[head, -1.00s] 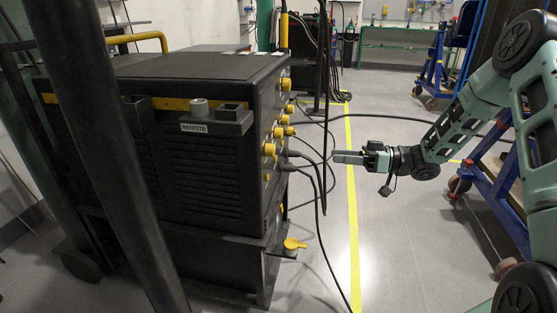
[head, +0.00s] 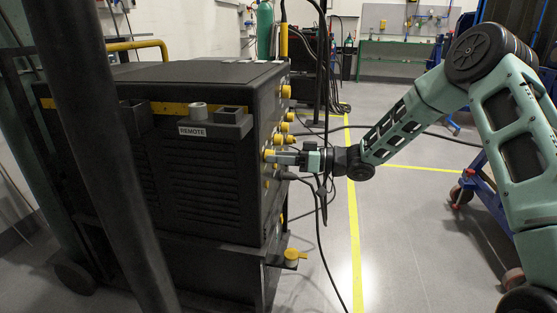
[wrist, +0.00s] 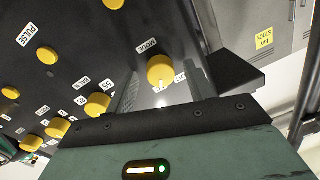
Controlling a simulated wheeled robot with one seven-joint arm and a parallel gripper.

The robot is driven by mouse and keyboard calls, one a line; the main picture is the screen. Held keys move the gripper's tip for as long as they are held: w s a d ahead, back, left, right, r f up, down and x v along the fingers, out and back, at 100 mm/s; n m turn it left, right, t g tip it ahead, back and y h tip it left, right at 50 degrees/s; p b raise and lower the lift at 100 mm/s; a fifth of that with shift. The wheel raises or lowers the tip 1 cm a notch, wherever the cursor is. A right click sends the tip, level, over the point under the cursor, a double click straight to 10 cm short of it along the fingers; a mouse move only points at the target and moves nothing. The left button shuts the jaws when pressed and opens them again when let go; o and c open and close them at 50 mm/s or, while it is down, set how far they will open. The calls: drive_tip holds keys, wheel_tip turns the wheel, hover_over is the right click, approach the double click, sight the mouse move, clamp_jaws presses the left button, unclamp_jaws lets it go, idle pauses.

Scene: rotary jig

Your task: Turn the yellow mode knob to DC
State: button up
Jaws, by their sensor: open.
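The yellow mode knob (wrist: 160,70) is on the black panel in the wrist view, beside a white label that reads MODE upside down. Small white labels sit close to it, partly hidden and too small to read surely. My gripper (wrist: 161,84) is open, with its fingers on either side of the knob. I cannot tell whether they touch it. In the head view my gripper (head: 278,157) reaches from the right to the knob panel of the black machine (head: 200,180). Its fingers largely cover the knob there.
Other yellow knobs (wrist: 98,105) sit close by on the same panel, one labelled PULSE (wrist: 47,55). Black cables (head: 320,190) hang just below and beside my gripper. A blue cart (head: 480,190) stands at the right.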

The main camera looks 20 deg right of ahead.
drive_tip(key=shift+w+a, duration=0.1)
drive_tip(key=shift+a, duration=0.1)
drive_tip(key=c, duration=1)
drive_tip(key=shift+o, duration=0.2)
drive_tip(key=shift+n, duration=0.4)
drive_tip(key=n+b, duration=0.3)
drive_tip(key=n, duration=0.7)
drive_tip(key=shift+n+h+b, duration=0.3)
drive_tip(key=shift+n, duration=0.1)
